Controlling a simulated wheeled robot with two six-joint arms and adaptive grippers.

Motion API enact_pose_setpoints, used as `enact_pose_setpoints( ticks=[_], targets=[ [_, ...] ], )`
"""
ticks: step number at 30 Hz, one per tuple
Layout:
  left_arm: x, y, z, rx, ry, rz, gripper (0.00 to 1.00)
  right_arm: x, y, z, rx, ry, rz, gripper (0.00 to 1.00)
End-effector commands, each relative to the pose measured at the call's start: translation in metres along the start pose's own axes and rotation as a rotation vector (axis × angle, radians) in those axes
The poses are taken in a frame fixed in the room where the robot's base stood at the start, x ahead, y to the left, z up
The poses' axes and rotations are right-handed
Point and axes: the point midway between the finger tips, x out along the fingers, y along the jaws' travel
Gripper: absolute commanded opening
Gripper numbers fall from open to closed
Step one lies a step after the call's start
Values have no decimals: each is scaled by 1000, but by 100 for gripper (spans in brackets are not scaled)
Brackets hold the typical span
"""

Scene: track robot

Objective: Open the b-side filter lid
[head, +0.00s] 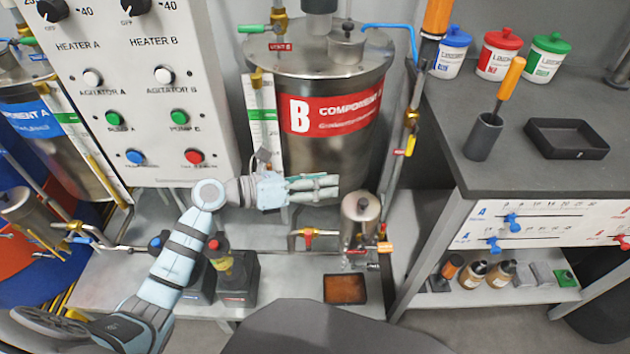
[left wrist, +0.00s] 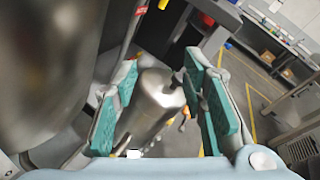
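The b-side filter (head: 359,232) is a small upright metal cylinder in front of the big red-labelled component B tank (head: 335,150). Its round lid (head: 351,207) has a small dark knob and sits on top. My left gripper (head: 338,185) reaches in from the left, level with the tank's lower part, just left of and above the filter. In the left wrist view the gripper (left wrist: 166,75) is open, with green finger pads apart. The filter (left wrist: 150,108) shows between and beyond the pads; I cannot tell whether they touch it. My right gripper is not in view.
Pipes and valves run left and right of the filter. A brown-filled tray (head: 346,290) lies below it. A control panel (head: 140,100) stands left. A grey workbench (head: 480,185) with labelled tubs, a brush in a cup (head: 485,137) and a black tray (head: 566,140) stands right.

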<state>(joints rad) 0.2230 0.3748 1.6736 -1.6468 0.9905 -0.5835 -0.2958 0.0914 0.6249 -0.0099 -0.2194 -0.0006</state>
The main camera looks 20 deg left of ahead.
Motion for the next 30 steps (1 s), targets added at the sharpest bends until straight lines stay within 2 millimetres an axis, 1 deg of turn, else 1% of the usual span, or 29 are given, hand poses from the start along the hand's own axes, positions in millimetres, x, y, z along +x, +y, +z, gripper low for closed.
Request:
enact_pose_setpoints(
  ticks=[1,2,5,18,20,21,23,24,25,26,27,28,29,30],
  targets=[
    [-8,1,-1,1,3,2,38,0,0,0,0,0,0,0],
    [-12,0,0,1,2,1,38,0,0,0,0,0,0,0],
    [-19,0,0,0,0,-1,38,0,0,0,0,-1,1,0],
    [-19,-1,1,-4,-6,-1,38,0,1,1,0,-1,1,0],
    [-19,-4,7,-27,-46,-3,38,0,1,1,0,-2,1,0],
    [-19,-8,15,-69,-109,-7,38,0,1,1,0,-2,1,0],
    [-24,-16,37,-185,-269,-11,38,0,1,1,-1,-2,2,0],
    [-35,-18,55,-309,-416,-11,38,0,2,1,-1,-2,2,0],
    [-47,-16,68,-430,-541,-5,38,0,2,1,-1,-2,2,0],
    [-64,-10,77,-575,-676,8,38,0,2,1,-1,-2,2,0],
    [-91,6,80,-801,-859,41,38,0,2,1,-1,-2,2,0],
    [-114,21,71,-988,-991,80,38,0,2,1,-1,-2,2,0],
    [-134,36,53,-1180,-1108,134,38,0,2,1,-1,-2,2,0],
    [-155,52,21,-1414,-1233,215,38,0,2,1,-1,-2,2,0]
  ],
)
